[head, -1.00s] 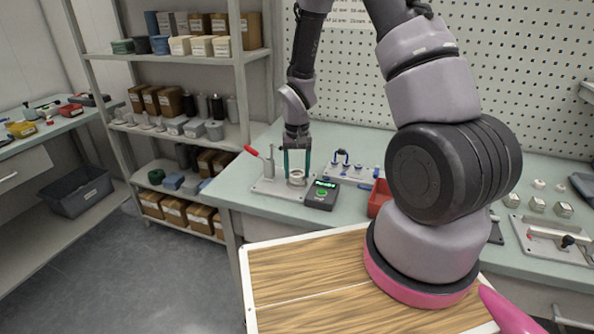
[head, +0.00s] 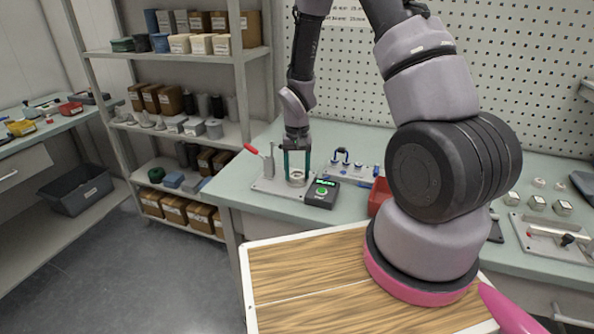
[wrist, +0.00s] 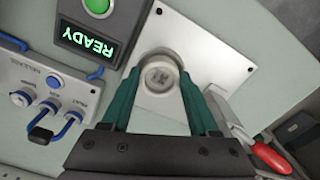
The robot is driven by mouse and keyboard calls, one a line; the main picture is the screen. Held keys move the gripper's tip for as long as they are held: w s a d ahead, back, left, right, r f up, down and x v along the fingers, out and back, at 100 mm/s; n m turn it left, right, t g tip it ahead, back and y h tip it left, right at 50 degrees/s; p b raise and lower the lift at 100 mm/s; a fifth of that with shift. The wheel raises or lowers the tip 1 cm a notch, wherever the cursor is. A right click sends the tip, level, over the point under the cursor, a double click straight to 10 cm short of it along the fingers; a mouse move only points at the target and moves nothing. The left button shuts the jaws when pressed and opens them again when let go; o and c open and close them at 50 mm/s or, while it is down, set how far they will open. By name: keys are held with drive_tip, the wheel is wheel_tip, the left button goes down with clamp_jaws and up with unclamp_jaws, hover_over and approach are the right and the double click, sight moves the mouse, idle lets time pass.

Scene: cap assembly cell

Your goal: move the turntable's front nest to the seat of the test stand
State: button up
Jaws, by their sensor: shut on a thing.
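My gripper (head: 297,172) points down over the test stand's metal plate (head: 268,186) on the bench. Its green fingers are shut on the nest (wrist: 159,76), a small pale round piece with a grey centre. In the head view the nest (head: 296,178) sits between the fingertips, low at the plate. In the wrist view the plate (wrist: 205,40) lies under and around it. The seat is hidden beneath the nest, and I cannot tell whether the nest rests fully in it. I cannot make out the turntable.
A dark box (head: 322,194) with a lit green READY display stands just right of the nest. A red-handled clamp (head: 252,150) is on its left. A panel with blue fittings (head: 345,170) lies behind, and a red bin (head: 379,196) to the right.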

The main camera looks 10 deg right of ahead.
drive_tip(key=shift+f, duration=0.1)
drive_tip(key=o, duration=1.4)
drive_tip(key=shift+o, duration=0.2)
drive_tip(key=s+d+r+m+t, duration=0.1)
drive_tip(key=s+d+r+t, duration=0.15)
drive_tip(key=r, duration=1.25)
drive_tip(key=s+d+r+t, duration=0.1)
drive_tip(key=s+r, duration=0.2)
drive_tip(key=r, duration=1.1)
drive_tip(key=s+d+r+m+t+y, duration=0.1)
drive_tip(key=s+d+r+t+y, duration=0.1)
drive_tip(key=s+r, duration=1)
drive_tip(key=shift+s+d+r+t, duration=0.15)
drive_tip(key=shift+s+r+t, duration=0.1)
drive_tip(key=shift+s+t, duration=0.55)
